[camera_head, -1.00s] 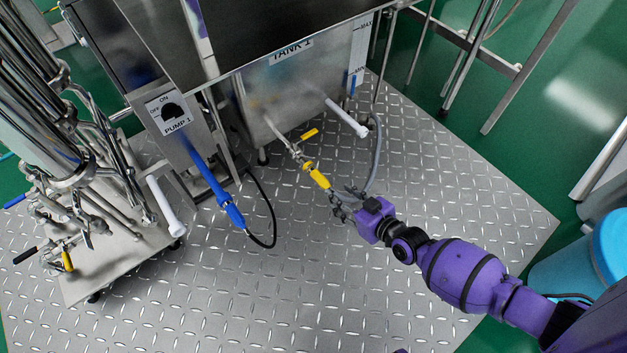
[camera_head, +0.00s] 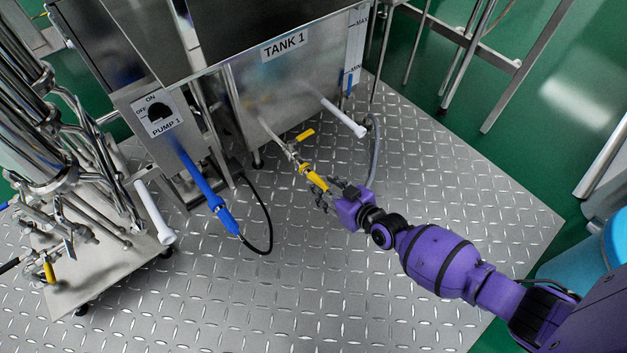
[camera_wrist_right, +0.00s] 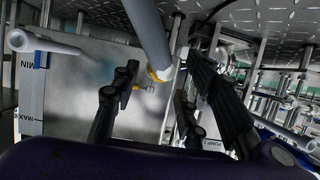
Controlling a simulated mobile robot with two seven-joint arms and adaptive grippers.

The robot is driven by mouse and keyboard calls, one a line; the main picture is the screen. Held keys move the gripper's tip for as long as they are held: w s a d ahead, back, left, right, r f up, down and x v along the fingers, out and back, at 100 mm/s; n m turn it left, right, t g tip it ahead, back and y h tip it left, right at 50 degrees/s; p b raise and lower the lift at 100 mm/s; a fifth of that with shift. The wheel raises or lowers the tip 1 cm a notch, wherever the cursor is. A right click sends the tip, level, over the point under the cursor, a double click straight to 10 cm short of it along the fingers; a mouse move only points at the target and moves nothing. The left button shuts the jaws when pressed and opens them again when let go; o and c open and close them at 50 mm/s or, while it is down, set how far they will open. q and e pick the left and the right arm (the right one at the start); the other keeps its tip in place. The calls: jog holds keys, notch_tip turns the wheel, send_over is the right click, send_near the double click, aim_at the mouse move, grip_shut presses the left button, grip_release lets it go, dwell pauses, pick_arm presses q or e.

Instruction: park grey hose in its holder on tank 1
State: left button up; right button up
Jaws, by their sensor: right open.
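The grey hose (camera_head: 375,150) hangs in a loop from the right side of tank 1 (camera_head: 290,95) down toward my right gripper. In the wrist view the grey hose (camera_wrist_right: 148,35) comes down from the top, between and beyond my open fingers, with a yellow piece at its lower end. I cannot identify the holder for certain.
A white tube (camera_head: 345,118) sticks out from tank 1, near the hose. To the left are the pump 1 box (camera_head: 158,112), a blue hose fitting (camera_head: 225,215) and a black cable. The front plate floor is clear.

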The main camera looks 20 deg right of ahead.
jog(key=shift+b+x, duration=0.45)
jog(key=shift+x, duration=0.5)
pick_arm(q)
jog(key=shift+w+d+f, duration=0.1)
jog(key=shift+w+f, duration=0.3)
jog(key=shift+w, duration=0.05)
jog(key=shift+s, duration=0.2)
pick_arm(e)
grip_shut()
jog(key=shift+s, duration=0.1)
